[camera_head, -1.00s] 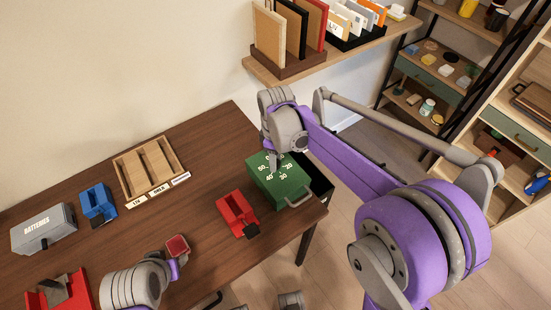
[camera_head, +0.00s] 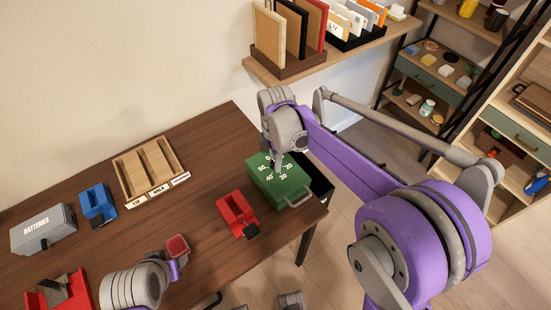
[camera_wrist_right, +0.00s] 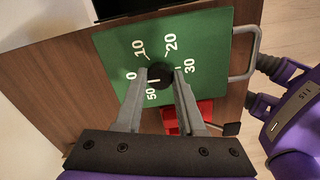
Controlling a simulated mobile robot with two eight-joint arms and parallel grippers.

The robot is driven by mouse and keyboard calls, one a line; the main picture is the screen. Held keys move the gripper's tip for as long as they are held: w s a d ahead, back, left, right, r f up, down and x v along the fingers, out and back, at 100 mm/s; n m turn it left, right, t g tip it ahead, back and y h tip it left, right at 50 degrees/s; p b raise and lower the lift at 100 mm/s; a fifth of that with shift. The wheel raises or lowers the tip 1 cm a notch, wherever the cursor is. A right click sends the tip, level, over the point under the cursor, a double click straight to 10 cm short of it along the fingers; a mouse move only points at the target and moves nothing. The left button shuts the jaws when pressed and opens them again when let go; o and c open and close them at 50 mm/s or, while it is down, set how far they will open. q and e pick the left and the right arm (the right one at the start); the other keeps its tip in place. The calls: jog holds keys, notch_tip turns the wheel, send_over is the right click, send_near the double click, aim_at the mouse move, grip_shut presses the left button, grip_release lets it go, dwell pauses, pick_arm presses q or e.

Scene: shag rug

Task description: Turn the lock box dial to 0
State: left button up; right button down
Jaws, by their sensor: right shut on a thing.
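The green lock box (camera_head: 291,188) stands at the right end of the brown table, its handle facing front right. Its black dial (camera_wrist_right: 160,75) is in the middle of the numbered face in the wrist view. My right gripper (camera_wrist_right: 161,80) is shut on the dial from above, one finger on each side; it also shows in the head view (camera_head: 278,170). The numbers 0, 10, 20, 30 and 50 show in the wrist view. A finger covers the 40, and I cannot read the dial's pointer. My left gripper (camera_head: 177,250) is low over the table; its jaws are unclear.
A red holder (camera_head: 236,214) stands left of the lock box. A wooden tray (camera_head: 150,172), a blue holder (camera_head: 97,204) and a grey batteries box (camera_head: 42,230) stand farther left. A wall shelf (camera_head: 335,58) with files hangs behind.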

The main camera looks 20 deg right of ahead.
dwell(0.5)
jog(key=c, duration=0.5)
grip_release()
jog(key=shift+r, duration=0.1)
notch_tip(320, 180, up, 11)
jog(key=p, duration=0.1)
jog(key=shift+f, duration=0.2)
